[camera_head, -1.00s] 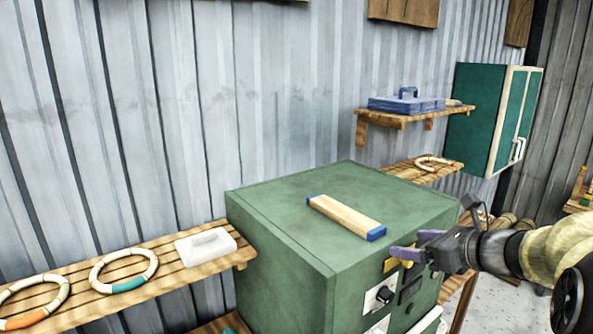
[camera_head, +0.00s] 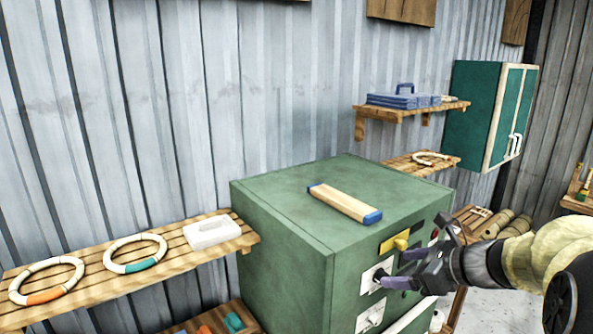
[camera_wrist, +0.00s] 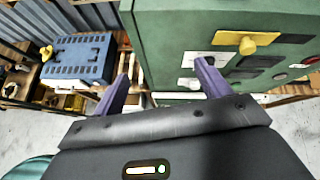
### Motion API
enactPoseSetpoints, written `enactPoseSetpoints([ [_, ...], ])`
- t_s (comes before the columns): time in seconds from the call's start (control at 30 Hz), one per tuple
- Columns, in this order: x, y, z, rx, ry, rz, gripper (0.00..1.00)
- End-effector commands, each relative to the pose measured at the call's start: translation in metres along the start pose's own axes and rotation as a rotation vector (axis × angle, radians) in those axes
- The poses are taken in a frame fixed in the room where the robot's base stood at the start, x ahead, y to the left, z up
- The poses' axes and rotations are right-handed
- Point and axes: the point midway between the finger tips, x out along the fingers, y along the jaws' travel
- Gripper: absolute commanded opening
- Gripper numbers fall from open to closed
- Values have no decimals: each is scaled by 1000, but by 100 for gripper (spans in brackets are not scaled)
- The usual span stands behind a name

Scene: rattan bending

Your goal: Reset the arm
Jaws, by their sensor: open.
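My gripper (camera_head: 394,270) is open and empty, with purple fingers, in front of the control face of the green cabinet (camera_head: 290,245). In the wrist view its two fingers (camera_wrist: 160,88) stand well apart with nothing between them. The cabinet's front (camera_wrist: 165,50) shows above the fingers there, with a yellow knob (camera_wrist: 248,42) on a yellow plate. In the head view the same yellow knob (camera_head: 402,243) sits above the gripper. The right finger overlaps a white switch plate (camera_wrist: 195,62) in the wrist view; I cannot tell whether they touch.
A wooden block with blue ends (camera_head: 345,203) lies on the cabinet top. A slatted shelf (camera_head: 190,255) at left holds two rings and a white case (camera_head: 212,232). A blue toolbox (camera_wrist: 75,60) shows in the wrist view. Grey floor (camera_head: 500,290) is open at right.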

Motion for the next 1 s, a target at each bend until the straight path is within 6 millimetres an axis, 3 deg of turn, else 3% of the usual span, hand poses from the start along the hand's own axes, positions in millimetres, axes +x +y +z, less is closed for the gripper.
enactPoseSetpoints([
  [0.27,32,54,-54,-322,201,139,76],
  [0.37,44,80,-83,-522,295,228,76],
  [0.5,55,120,-131,-911,422,406,76],
  [0.7,62,161,-186,-1534,500,685,76],
  [0.9,68,184,-215,-2064,457,910,76],
  [1.0,68,187,-218,-2176,436,953,76],
])
